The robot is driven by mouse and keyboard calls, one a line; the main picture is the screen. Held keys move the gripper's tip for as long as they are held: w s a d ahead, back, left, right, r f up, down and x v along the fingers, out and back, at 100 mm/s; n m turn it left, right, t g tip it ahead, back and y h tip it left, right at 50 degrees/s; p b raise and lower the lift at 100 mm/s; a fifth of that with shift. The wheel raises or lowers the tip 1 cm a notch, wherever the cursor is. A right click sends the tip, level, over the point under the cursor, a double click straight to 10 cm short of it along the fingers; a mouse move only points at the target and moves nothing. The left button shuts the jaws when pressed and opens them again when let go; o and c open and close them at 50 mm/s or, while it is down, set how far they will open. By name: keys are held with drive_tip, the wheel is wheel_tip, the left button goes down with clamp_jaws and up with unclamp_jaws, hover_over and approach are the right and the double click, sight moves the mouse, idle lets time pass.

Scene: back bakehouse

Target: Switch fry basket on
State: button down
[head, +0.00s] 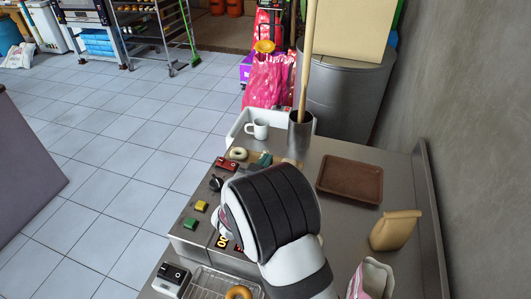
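A wire basket (212,281) sits at the bottom of the head view, with a golden ring doughnut (238,293) in it. Just left of it is a white box with a black rocker switch (172,273); I cannot tell its position. Above these, a grey control panel (190,236) carries a green button, a yellow button, a black knob (216,184) and a red switch (227,164). A display with orange digits (222,241) is partly covered. My black and white arm reaches over the panel's right side. My gripper's fingers are hidden behind it.
A brown tray (350,180), a tan paper bag (396,230) and a pink-striped bag (371,280) stand on the counter at right. A white mug (257,129) and a metal pot (300,130) with a long wooden stick stand at the far end.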

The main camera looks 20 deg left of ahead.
wheel_tip(320, 180, up, 4)
drive_tip(key=shift+d+f, duration=0.1)
drive_tip(key=v, duration=1)
